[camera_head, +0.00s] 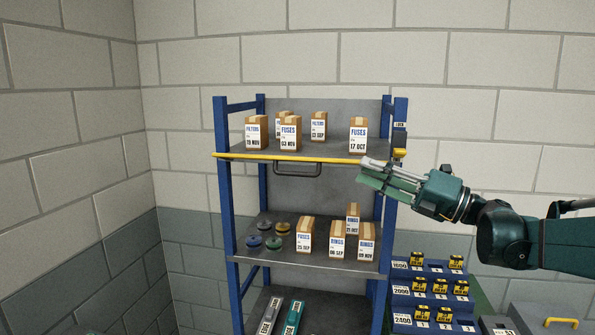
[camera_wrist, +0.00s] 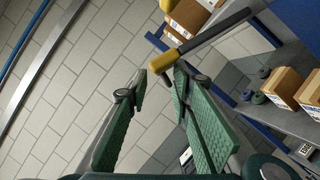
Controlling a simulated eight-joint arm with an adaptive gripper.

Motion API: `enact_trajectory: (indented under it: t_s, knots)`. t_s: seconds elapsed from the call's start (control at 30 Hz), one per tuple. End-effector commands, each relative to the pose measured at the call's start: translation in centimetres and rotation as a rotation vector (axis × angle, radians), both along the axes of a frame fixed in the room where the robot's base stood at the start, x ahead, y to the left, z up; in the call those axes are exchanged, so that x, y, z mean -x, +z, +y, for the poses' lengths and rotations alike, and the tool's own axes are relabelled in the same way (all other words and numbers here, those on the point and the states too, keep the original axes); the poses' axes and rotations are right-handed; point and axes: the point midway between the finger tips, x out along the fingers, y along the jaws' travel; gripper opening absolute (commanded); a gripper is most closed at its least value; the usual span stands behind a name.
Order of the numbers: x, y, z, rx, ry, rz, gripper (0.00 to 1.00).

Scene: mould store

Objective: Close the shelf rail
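The shelf rail (camera_head: 250,156) is a yellow bar across the front of the top shelf, with a dark loop handle (camera_head: 297,170) below it. Its right end is near my fingers, and I cannot tell whether it meets the right post. A yellow-and-dark fitting (camera_head: 399,154) is on that post. My gripper (camera_head: 362,172) is at the rail's right end, pointing left. In the wrist view my gripper (camera_wrist: 160,80) has its green fingers apart with nothing between them. A dark bar with a yellow end (camera_wrist: 162,62) lies just beyond the fingertips; contact is unclear.
Boxes (camera_head: 290,133) stand on the top shelf behind the rail. More boxes (camera_head: 337,240) and several round pieces (camera_head: 273,242) are on the middle shelf. A stepped blue rack (camera_head: 432,290) stands at lower right. Left of the shelf unit is clear.

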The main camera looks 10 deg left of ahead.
Motion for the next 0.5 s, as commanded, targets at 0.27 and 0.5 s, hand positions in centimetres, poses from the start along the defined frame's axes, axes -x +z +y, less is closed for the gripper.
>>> enact_trajectory:
  t_s: [0.27,0.5]
  knots:
    - [0.0,-0.3,3.5,0.0,0.004,-0.016,0.23]
    - [0.5,-0.6,8.8,0.0,0.004,-0.041,0.23]
